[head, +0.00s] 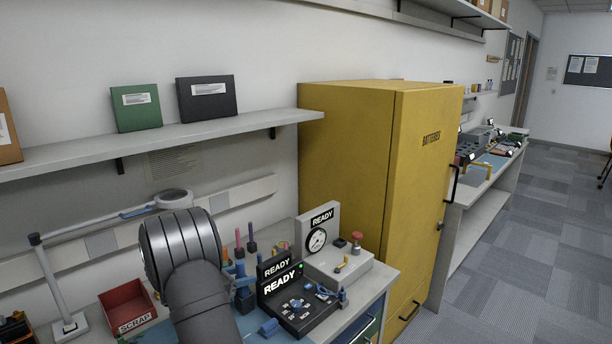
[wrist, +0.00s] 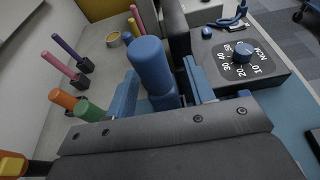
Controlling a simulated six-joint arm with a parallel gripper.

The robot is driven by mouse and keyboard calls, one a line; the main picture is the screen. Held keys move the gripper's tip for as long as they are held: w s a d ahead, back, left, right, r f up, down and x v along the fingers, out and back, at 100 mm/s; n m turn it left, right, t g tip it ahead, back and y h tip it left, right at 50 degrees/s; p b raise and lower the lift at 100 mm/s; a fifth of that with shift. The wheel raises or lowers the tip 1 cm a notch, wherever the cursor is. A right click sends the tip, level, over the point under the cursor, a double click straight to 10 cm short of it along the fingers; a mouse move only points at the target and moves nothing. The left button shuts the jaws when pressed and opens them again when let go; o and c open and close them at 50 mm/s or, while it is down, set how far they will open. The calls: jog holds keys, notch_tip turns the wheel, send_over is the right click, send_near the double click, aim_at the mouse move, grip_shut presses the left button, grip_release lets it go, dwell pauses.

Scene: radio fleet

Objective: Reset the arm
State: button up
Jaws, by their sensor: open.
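My arm (head: 183,250) rises from the bottom of the head view, with its large ribbed grey joint in front of the bench. It hides part of the bench. In the wrist view my gripper (wrist: 160,88) is open, with one blue finger on each side. A blue cylindrical handle (wrist: 148,55) stands upright between the fingers. Whether the fingers touch it I cannot tell.
A black unit with a dial (wrist: 242,55) stands right of my gripper. Coloured handles (wrist: 68,38) stand to the left. A red SCRAP bin (head: 127,307), a gauge unit (head: 322,235) and a lamp (head: 55,280) share the bench. A yellow cabinet (head: 350,150) stands behind, right.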

aim_at(238, 263)
jog(key=shift+f, duration=0.95)
jog(key=v, duration=1.2)
jog(key=x, duration=1.1)
jog(key=shift+w+d+f, duration=0.1)
jog(key=shift+w+d, duration=0.05)
jog(key=shift+d, duration=0.1)
jog(key=shift+w+d, duration=0.15)
jog(key=shift+w, duration=0.1)
jog(key=r, duration=1)
jog(key=shift+s+a, duration=0.2)
jog(key=shift+s, duration=0.1)
jog(key=s+a+r, duration=0.1)
jog(key=s+a, duration=0.1)
jog(key=s, duration=1.1)
jog(key=s+a, duration=0.2)
jog(key=s, duration=1.1)
jog(key=shift+w+d+f, duration=0.1)
jog(key=shift+f, duration=0.85)
jog(key=shift+w+d+f, duration=0.15)
jog(key=shift+f, duration=0.8)
